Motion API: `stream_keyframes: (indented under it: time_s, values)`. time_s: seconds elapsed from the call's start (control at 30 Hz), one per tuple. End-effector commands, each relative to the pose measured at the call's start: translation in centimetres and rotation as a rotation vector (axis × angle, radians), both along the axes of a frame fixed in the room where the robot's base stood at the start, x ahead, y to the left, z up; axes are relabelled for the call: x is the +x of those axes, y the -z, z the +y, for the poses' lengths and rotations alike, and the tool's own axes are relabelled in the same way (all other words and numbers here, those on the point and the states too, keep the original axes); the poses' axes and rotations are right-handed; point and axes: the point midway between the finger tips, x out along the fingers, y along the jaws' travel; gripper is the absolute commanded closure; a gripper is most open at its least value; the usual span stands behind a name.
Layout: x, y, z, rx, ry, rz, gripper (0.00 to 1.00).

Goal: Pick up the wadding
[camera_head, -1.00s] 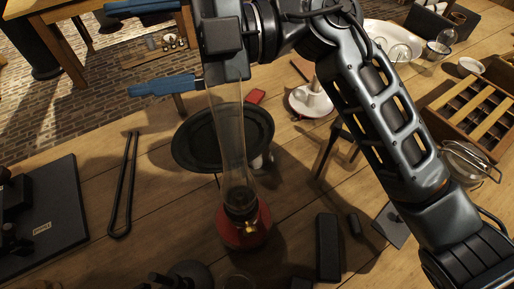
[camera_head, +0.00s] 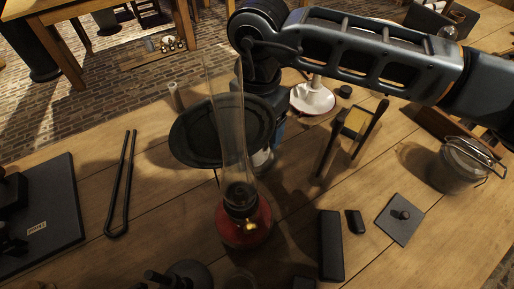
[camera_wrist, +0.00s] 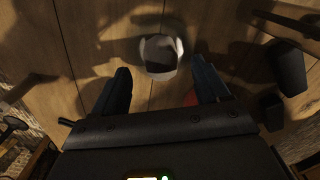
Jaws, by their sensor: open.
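In the wrist view, a pale, rounded, ragged-edged thing with a dark middle (camera_wrist: 178,61), which looks like the wadding, lies on the wooden table just beyond my gripper (camera_wrist: 161,68). The gripper's two blue fingers are spread apart, with nothing between them, and the pale thing is centred ahead of their tips. In the head view, a pale patch (camera_head: 261,159) behind the lamp appears to be the same thing. There my gripper (camera_head: 277,130) points down above it, partly hidden by the lamp's glass and my wrist.
A red lamp with a tall glass chimney (camera_head: 243,222) stands close in front of the gripper. A wooden stand (camera_head: 330,150), a black block (camera_head: 330,245) and a clasped glass jar (camera_head: 460,165) are to the right.

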Motion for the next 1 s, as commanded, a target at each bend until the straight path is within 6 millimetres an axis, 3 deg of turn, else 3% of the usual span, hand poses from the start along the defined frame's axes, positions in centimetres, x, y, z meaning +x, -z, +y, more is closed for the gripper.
stream_keyframes:
  time_s: [0.17,0.43,0.7,1.0]
  values:
    - [-0.2,1.3,0.0,0.001,0.0,0.003,0.26]
    - [-0.3,5.0,0.1,0.004,0.0,0.003,0.26]
    - [-0.3,5.4,0.1,0.004,-0.002,0.001,0.27]
    - [-0.3,5.4,0.1,0.005,-0.002,0.001,0.55]
